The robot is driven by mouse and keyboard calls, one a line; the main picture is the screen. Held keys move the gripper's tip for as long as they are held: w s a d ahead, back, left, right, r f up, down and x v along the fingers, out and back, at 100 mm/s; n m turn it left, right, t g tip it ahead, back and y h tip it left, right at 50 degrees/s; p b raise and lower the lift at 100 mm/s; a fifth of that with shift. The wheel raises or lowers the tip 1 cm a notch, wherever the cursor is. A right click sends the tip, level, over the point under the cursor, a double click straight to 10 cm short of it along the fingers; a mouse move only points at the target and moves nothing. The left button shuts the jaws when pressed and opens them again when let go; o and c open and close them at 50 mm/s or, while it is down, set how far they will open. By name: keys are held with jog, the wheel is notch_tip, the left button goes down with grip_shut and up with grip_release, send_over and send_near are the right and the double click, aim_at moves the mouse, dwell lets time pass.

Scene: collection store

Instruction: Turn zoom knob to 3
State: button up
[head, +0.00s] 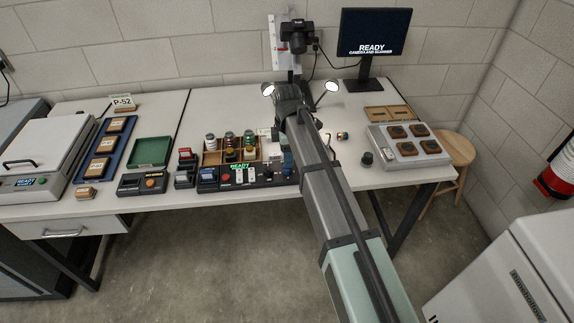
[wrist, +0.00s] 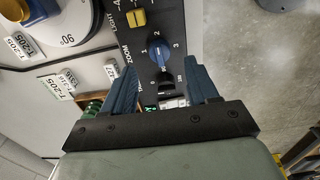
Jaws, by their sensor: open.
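The zoom knob (wrist: 157,48) is a blue round knob on a dark control panel (wrist: 172,14) in the wrist view, with the word ZOOM to its left. Small white numerals stand around it; a 3 shows to its right. I cannot tell for certain which numeral it points at. My gripper (wrist: 159,66) is open, its two blue fingers apart, with the knob just beyond and between the fingertips. No contact shows. In the head view the control panel (head: 212,184) sits at the table's front edge, and my arm hides part of its right end.
A yellow knob (wrist: 137,17) marked LIGHT sits near the zoom knob. A round white dial (wrist: 62,18) and several T-205 labels lie to the left. In the head view, a grey tray (head: 436,157) stands right and a monitor (head: 375,34) reads READY.

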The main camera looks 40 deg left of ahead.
jog(key=shift+f, duration=2.75)
jog(key=c, duration=1)
